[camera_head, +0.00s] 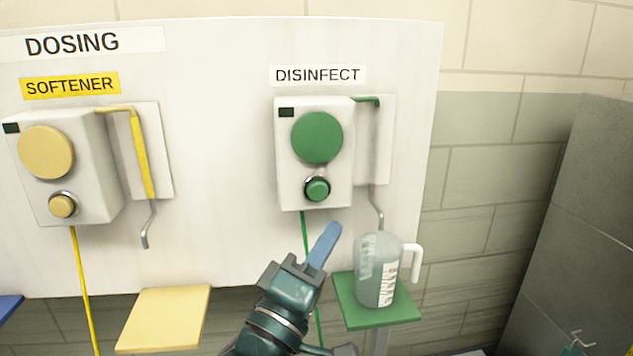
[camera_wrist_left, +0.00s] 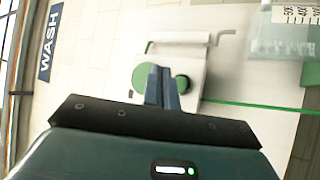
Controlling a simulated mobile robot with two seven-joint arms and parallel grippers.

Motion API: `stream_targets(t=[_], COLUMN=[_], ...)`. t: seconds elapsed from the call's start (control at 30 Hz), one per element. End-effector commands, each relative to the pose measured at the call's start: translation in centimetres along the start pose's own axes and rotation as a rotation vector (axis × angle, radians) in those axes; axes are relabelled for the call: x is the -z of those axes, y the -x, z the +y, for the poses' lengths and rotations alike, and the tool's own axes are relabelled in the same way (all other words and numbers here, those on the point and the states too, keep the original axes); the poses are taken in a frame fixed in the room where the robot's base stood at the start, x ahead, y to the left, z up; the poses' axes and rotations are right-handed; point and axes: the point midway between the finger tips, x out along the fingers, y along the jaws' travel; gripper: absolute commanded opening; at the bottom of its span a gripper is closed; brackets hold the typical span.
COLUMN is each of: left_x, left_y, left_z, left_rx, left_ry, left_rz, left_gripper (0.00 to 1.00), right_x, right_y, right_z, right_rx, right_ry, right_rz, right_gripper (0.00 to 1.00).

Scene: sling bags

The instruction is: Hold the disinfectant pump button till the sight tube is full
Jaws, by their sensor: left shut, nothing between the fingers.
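The disinfectant pump (camera_head: 332,110) is a white box under the DISINFECT label, with a big green disc (camera_head: 317,138) and a small green button (camera_head: 317,189) below it. Its sight tube (camera_head: 375,150) looks pale, with green only in the pipe at its top. My left gripper (camera_head: 328,240) is shut and empty, its blue fingers pointing up, below the button and apart from it in the head view. In the left wrist view the fingers (camera_wrist_left: 160,75) show in front of the pump, beside the green button (camera_wrist_left: 183,84). My right gripper is not in view.
A clear jug (camera_head: 370,270) with a white handle stands on a green shelf (camera_head: 345,312) under the pump's outlet spout. To the left are the softener pump (camera_head: 80,190), with a yellow-filled tube, and a bare yellow shelf (camera_head: 165,318). A grey partition (camera_head: 585,220) stands at the right.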

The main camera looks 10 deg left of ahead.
Motion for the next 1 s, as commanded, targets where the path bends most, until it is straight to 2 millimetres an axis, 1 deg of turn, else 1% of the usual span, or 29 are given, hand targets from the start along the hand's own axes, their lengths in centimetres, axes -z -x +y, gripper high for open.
stream_targets(t=[0.03, 0.37, 0.57, 0.83, 1.0], left_x=[0.1, 0.2, 1.2, 3.2, 4.1], left_y=[-0.3, -0.5, -1.8, -4.4, -5.7], left_z=[0.6, 0.5, -0.6, -2.7, -3.6], left_rx=[-0.014, -0.014, -0.013, -0.010, -0.008], left_ry=[0.014, 0.012, 0.008, 0.006, 0.007], left_rz=[0.010, 0.010, 0.009, 0.008, 0.007], left_gripper=[0.00, 0.00, 0.00, 0.00, 0.00], right_x=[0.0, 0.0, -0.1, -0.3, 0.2], right_y=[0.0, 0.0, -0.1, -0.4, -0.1], right_z=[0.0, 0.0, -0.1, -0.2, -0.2], right_rx=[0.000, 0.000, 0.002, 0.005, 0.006], right_ry=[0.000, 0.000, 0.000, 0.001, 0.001], right_rz=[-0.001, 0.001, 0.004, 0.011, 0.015], right_gripper=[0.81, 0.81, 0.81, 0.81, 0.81])
